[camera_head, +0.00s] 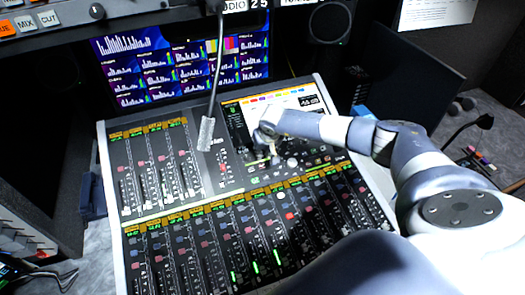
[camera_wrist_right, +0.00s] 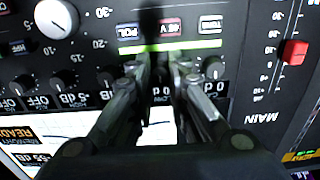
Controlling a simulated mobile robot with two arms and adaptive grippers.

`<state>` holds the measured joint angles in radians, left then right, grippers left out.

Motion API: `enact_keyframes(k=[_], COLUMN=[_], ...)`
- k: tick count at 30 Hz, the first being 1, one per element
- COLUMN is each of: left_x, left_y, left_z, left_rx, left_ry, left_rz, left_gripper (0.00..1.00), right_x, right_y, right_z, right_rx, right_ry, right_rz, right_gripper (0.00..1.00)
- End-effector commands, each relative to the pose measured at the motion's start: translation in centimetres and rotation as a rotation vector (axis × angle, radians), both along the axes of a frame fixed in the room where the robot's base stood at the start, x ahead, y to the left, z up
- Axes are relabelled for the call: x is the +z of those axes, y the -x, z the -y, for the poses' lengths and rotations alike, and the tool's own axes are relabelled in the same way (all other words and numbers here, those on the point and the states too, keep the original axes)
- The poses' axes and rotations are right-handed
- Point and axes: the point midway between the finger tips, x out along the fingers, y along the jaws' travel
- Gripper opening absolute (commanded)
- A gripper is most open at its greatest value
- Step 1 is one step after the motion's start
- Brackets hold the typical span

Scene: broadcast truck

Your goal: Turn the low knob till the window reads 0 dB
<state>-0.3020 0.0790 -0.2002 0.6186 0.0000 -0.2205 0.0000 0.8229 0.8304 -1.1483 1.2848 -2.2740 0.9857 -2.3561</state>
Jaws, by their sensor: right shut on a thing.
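The mixing console (camera_head: 110,190) fills the middle of the head view. My right gripper (camera_head: 270,150) reaches down at the lower edge of its screen. In the right wrist view, my right gripper (camera_wrist_right: 160,68) is shut on a small knob in the lower knob row, and its fingers hide most of that knob. The window (camera_wrist_right: 163,91) just below the fingers is partly covered; only part of its upside-down reading shows, so I cannot read it surely. The neighbouring window (camera_wrist_right: 212,88) at right starts with 0 d, upside down. My left gripper is out of view.
Dark knobs (camera_wrist_right: 65,78) stand close to the left of the fingers; a larger knob (camera_wrist_right: 55,18) is at upper left. A red fader cap (camera_wrist_right: 293,52) stands at right. A gooseneck microphone (camera_head: 206,133) hangs left of my gripper. Monitors (camera_head: 180,60) stand behind the console.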

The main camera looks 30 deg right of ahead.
Motion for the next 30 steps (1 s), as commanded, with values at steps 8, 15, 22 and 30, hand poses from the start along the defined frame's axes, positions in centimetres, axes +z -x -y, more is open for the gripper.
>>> enact_keyframes(k=[8, 15, 22, 30], left_x=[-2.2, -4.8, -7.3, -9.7], left_y=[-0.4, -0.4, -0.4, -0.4], left_z=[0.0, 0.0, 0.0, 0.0], left_rx=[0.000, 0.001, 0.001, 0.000], left_ry=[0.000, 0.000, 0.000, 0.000], left_rz=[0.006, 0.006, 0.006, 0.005], left_gripper=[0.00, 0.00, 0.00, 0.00], right_x=[-0.4, -0.6, -0.5, -0.4], right_y=[-0.1, -0.1, 0.0, 0.0], right_z=[0.2, 0.2, 0.2, 0.3], right_rx=[-0.129, -0.325, -0.525, -0.735], right_ry=[-0.051, -0.134, -0.216, -0.302], right_rz=[0.015, 0.036, 0.057, 0.075], right_gripper=[0.00, 0.00, 0.00, 0.00])
